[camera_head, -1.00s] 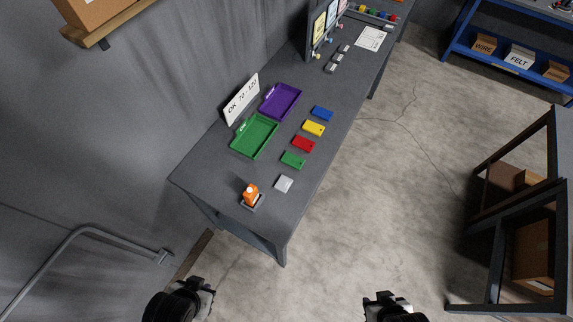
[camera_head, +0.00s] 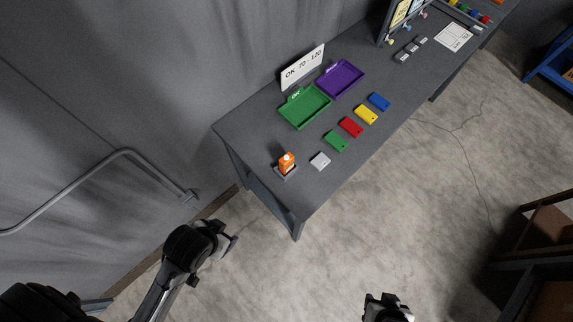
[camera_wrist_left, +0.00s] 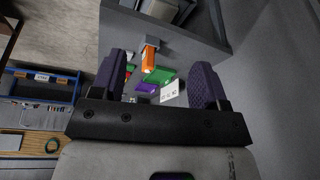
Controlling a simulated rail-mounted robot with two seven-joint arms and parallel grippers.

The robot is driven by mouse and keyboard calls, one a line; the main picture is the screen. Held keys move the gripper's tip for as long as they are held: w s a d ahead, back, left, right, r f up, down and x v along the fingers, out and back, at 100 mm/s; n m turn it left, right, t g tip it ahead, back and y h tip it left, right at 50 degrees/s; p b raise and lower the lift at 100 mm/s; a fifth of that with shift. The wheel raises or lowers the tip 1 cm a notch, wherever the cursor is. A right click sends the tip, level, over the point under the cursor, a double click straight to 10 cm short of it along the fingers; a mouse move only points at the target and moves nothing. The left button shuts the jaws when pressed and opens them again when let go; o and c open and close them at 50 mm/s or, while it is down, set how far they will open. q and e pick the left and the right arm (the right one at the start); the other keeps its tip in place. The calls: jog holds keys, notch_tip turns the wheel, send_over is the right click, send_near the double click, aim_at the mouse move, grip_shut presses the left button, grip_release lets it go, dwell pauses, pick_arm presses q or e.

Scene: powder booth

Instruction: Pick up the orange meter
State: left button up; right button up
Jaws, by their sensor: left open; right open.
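The orange meter (camera_head: 287,162) stands upright in a small grey holder (camera_head: 286,173) near the front corner of the grey bench. It also shows in the left wrist view (camera_wrist_left: 149,60), between the open fingers but beyond them. My left gripper (camera_head: 213,262) is open and empty, in front of the bench to the lower left of the meter and apart from it. Its two purple pads show in the left wrist view (camera_wrist_left: 160,82). My right gripper (camera_head: 388,298) is open and empty over the floor at the bottom of the head view, far from the meter.
On the bench (camera_head: 245,130) are a green tray (camera_head: 303,122), a purple tray (camera_head: 341,93), a white sign (camera_head: 302,68) and a light grey block (camera_head: 320,160). Several coloured plates, including a red one (camera_head: 350,127), lie along its edge. A rail (camera_head: 75,190) runs along the left wall.

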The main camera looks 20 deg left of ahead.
pick_arm(q)
jog(key=w+a+f+m+t+y+b, duration=0.1)
jog(key=w+a+f+b, duration=0.3)
jog(key=f+b, duration=0.55)
jog(key=w+a+f+m+t+y+b, duration=0.1)
jog(key=w+f+b, duration=0.5)
jog(key=f+b, duration=0.3)
jog(key=m+t+h+b, duration=0.1)
jog(key=t+h+b, duration=0.75)
jog(key=t, duration=0.25)
send_near(281, 164)
jog(key=shift+h, duration=0.45)
jog(key=p+x, duration=0.1)
jog(key=x, duration=0.5)
jog(key=shift+w, duration=0.15)
jog(key=shift+x, duration=3.25)
jog(key=shift+a+f, duration=0.1)
jog(key=shift+f, duration=0.05)
